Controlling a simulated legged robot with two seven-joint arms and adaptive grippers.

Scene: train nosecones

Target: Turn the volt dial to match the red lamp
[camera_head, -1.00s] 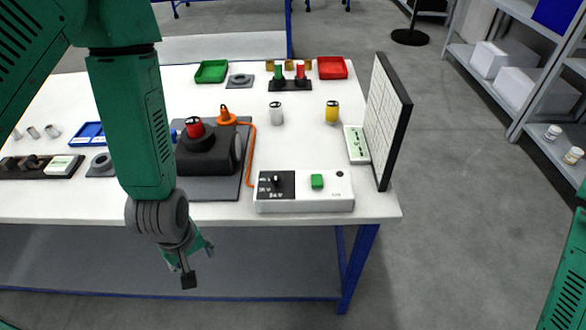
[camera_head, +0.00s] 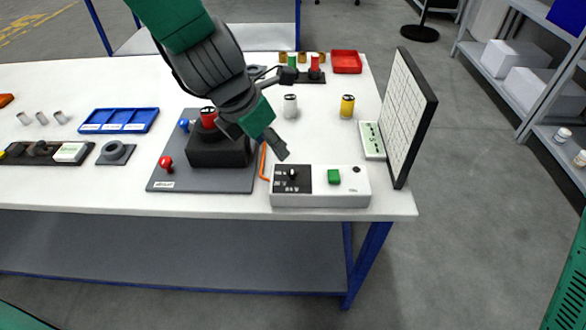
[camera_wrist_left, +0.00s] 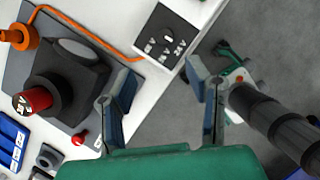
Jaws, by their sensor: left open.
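The volt dial (camera_head: 292,174) sits on the black panel of a white control box at the front right of the table. It also shows in the left wrist view (camera_wrist_left: 168,38), with several voltage labels around it. The red lamp (camera_head: 208,117) stands on a black block; in the left wrist view (camera_wrist_left: 38,98) its top bears a voltage label too small to read surely. My left gripper (camera_head: 282,112) is open and empty, above the table behind the dial, apart from it. Its spread fingers (camera_wrist_left: 163,85) frame the table edge below the dial in the wrist view.
The control box (camera_head: 348,200) also has a green button (camera_head: 334,176). An upright white grid board (camera_head: 405,115) stands to its right. An orange cable (camera_head: 264,160) runs between block and box. A dark arm, seemingly my right, crosses the wrist view's right side.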

